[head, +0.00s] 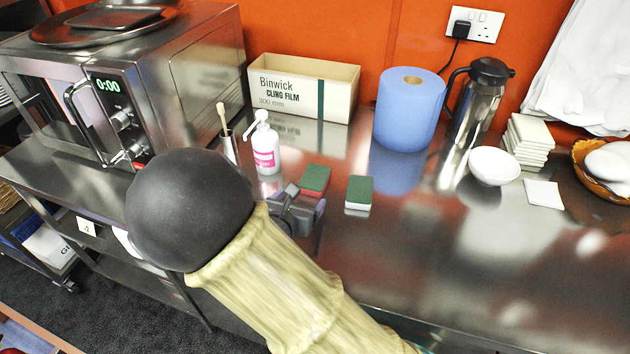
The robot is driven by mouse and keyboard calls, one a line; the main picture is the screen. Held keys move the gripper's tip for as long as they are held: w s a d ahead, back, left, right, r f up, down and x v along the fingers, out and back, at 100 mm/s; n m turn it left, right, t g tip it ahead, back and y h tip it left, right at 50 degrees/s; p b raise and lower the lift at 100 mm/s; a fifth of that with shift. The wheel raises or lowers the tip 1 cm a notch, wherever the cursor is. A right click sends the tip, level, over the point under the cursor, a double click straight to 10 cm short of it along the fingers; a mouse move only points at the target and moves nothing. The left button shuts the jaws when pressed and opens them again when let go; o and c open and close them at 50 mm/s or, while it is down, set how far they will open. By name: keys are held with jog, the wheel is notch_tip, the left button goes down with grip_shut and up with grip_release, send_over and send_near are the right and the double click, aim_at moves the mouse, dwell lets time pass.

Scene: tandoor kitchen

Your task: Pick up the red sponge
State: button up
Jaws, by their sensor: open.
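The red sponge (316,179) has a dark green top and a reddish side. It lies on the steel counter (480,290), near the white pump bottle. My gripper (303,200) is open, close in front of the red sponge on its near left side. My arm hides part of the gripper, and I cannot tell whether the fingers touch the sponge. A second sponge (359,194), green on top with a pale side, lies just to the right.
The white pump bottle (265,150) and a pot with a wooden-handled tool (228,145) stand behind my gripper. A microwave (180,80) is at left. Behind are a cling film box (300,88) and blue roll (408,112). The right front counter is clear.

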aim_at(309, 189)
jog(key=shift+x, duration=1.8)
jog(key=x, duration=0.5)
jog(key=shift+w+d+r, duration=0.1)
jog(key=shift+d, duration=0.05)
jog(key=shift+c, duration=0.3)
jog(key=c, duration=1)
